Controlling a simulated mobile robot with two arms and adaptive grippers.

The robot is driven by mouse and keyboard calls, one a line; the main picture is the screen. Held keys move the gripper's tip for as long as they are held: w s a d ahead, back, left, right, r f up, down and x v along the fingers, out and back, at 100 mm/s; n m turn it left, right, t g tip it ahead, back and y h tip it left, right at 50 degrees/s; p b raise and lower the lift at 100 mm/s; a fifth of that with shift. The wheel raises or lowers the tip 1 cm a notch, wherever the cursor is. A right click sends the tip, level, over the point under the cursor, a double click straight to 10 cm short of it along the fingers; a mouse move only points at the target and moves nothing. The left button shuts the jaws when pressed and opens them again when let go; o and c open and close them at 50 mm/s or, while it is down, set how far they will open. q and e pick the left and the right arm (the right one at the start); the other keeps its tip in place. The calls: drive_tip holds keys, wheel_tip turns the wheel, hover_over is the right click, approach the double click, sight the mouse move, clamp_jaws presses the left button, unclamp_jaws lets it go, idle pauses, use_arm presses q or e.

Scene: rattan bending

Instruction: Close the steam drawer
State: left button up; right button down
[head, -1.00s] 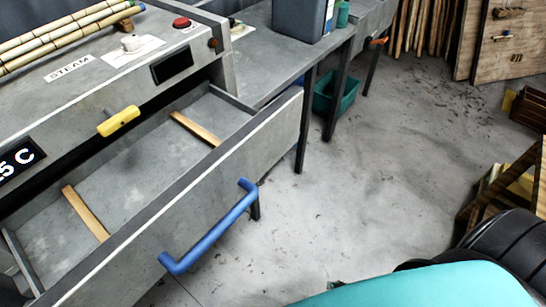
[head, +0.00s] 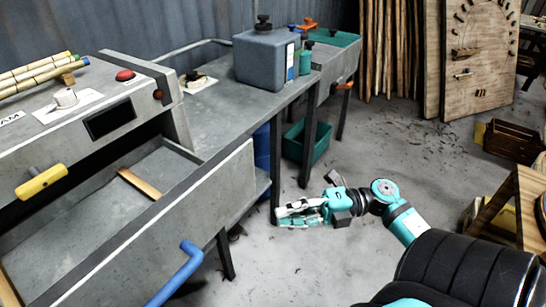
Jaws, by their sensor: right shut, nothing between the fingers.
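The steam drawer (head: 185,210) is a grey metal drawer pulled open at the lower left, with wooden slats inside. Its blue bar handle (head: 178,277) is on the front panel, cut off by the bottom edge. The grey steam cabinet (head: 140,112) stands behind it. My right gripper (head: 281,215) is shut and empty, to the right of the drawer front and apart from it, pointing left. My left gripper is not in view.
A workbench (head: 215,110) carries a grey tank (head: 264,60) and green bottles. A green bin (head: 305,142) sits under it. A yellow handle (head: 41,182) sticks out from the cabinet. Wooden boards (head: 470,60) and crates are at right. The floor (head: 350,260) between is mostly clear.

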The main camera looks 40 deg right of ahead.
drive_tip(key=w+a+p, duration=0.3)
drive_tip(key=w+a, duration=0.5)
drive_tip(key=shift+s, duration=0.1)
